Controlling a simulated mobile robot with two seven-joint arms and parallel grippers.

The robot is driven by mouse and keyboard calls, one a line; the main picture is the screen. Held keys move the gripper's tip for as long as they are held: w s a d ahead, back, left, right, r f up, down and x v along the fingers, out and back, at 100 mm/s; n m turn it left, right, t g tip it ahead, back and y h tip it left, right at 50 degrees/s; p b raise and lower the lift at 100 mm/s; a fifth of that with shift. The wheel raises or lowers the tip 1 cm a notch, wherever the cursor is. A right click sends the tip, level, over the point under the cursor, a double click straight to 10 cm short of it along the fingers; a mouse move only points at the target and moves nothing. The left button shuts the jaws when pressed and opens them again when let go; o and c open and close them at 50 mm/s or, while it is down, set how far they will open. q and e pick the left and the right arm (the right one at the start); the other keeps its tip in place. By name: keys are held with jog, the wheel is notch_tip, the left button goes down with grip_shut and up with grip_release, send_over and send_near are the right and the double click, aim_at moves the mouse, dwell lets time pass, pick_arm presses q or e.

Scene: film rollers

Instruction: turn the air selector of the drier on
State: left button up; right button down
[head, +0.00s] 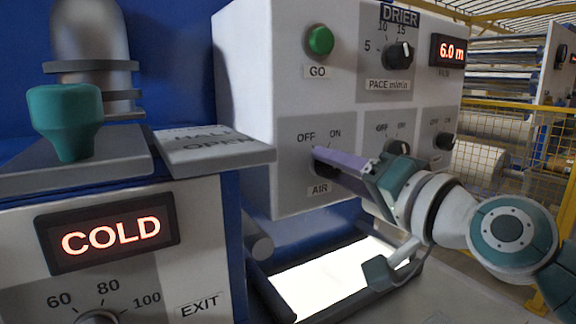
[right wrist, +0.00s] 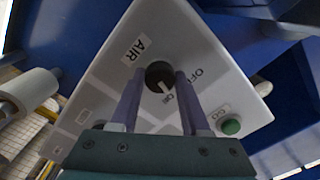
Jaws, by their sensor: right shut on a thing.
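The drier (head: 250,110) is a pale box with a grey front panel. Its air selector (right wrist: 160,73) is a round black knob with a white mark, above the AIR label in the head view. OFF is at its upper left and ON at its upper right there. In the right wrist view the white mark points towards ON. My right gripper (head: 322,158) has its purple fingers shut on the knob, one on each side. In the head view the fingers mostly hide the knob. My left gripper is not in view.
A green GO button (head: 320,41) and a pace dial (head: 399,55) are above. Another selector (head: 399,147) is close to my right gripper. A COLD display (head: 110,231) is at the lower left. A bright lit tray (head: 335,278) lies below the drier.

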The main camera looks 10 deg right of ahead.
jog(key=shift+m, duration=1.6)
jog(key=shift+c, duration=1.9)
grip_release()
jog(key=v, duration=1)
